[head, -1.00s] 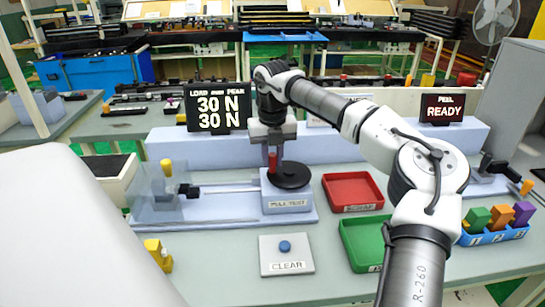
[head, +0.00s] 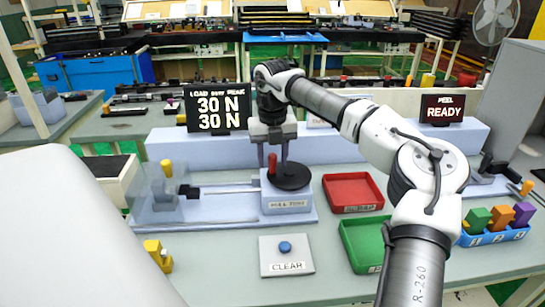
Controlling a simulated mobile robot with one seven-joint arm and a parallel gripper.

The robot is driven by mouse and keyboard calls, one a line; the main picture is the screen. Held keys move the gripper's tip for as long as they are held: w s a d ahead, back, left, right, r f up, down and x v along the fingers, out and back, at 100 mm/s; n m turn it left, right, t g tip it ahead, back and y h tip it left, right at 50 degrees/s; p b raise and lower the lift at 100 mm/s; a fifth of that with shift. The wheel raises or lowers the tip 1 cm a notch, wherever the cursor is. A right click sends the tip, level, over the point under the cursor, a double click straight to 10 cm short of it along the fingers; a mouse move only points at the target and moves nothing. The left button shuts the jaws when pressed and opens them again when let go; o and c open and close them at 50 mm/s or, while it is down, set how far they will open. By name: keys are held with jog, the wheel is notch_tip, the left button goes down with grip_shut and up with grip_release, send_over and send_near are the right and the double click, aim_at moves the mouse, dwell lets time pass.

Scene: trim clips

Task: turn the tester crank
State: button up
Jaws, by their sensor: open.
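The tester (head: 287,203), labelled PULL TEST, has a black round crank disc (head: 290,179) on top with an upright red handle (head: 272,164) at its left side. My gripper (head: 277,157) points down over the crank, its fingers apart, one close to the red handle. I cannot tell whether it touches the handle. The display (head: 217,108) behind reads 30 N on both lines, load and peak. A clear guard (head: 160,185) with a yellow knob stands at the left end of the tester rail.
A CLEAR plate with a blue button (head: 285,247) lies in front. A red tray (head: 352,190) and a green tray (head: 350,228) are to the right. Colored blocks (head: 500,215) stand in a blue rack. A PEEL display (head: 442,109) reads READY.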

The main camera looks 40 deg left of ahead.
notch_tip(320, 180, up, 14)
jog(key=b, duration=0.1)
jog(key=shift+f, duration=0.2)
dwell(0.6)
